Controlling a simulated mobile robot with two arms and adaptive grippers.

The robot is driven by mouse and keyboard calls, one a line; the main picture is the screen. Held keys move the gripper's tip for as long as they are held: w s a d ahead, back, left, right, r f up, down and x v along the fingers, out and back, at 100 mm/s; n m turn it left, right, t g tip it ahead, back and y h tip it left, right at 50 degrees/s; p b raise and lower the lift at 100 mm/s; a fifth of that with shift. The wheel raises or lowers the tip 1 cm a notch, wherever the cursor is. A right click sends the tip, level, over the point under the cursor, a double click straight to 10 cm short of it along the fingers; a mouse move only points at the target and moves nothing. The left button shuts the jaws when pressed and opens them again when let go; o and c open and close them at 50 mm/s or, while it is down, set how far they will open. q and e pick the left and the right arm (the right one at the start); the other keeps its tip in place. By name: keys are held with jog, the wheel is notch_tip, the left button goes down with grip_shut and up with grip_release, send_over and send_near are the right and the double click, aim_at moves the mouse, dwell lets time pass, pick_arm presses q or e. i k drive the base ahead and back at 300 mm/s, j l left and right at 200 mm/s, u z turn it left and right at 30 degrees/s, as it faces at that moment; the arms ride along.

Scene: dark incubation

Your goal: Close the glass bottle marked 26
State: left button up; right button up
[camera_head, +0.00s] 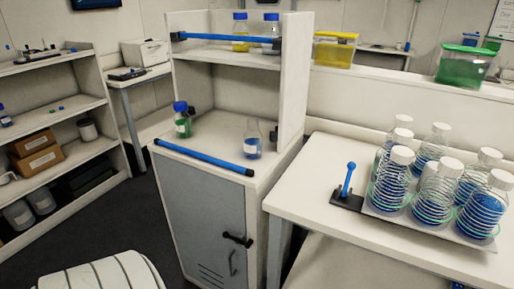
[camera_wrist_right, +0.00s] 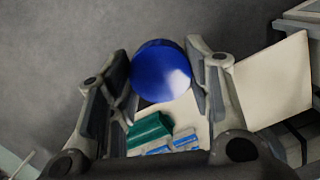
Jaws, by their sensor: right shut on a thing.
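An open glass bottle (camera_head: 253,142) with a little blue liquid and a white label stands upright on the cabinet top, with no cap on its neck. Its number is too small to read. Left of it stands a glass bottle with green liquid (camera_head: 182,122) and a blue cap. In the right wrist view, my right gripper (camera_wrist_right: 163,75) is shut on a round blue cap (camera_wrist_right: 160,70), seen from above. No gripper shows in the head view, so its place relative to the open bottle cannot be told. My left gripper is not in view.
A blue bar (camera_head: 205,158) runs along the cabinet's front edge. Another blue bar (camera_head: 225,38) crosses the upper shelf before two capped bottles. A rack (camera_head: 428,222) of several white-capped bottles stands on the right table. Below the cap are a green thing (camera_wrist_right: 150,132) and a pale surface.

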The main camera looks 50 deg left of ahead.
aim_at(253, 137)
jog(key=u, duration=1.35)
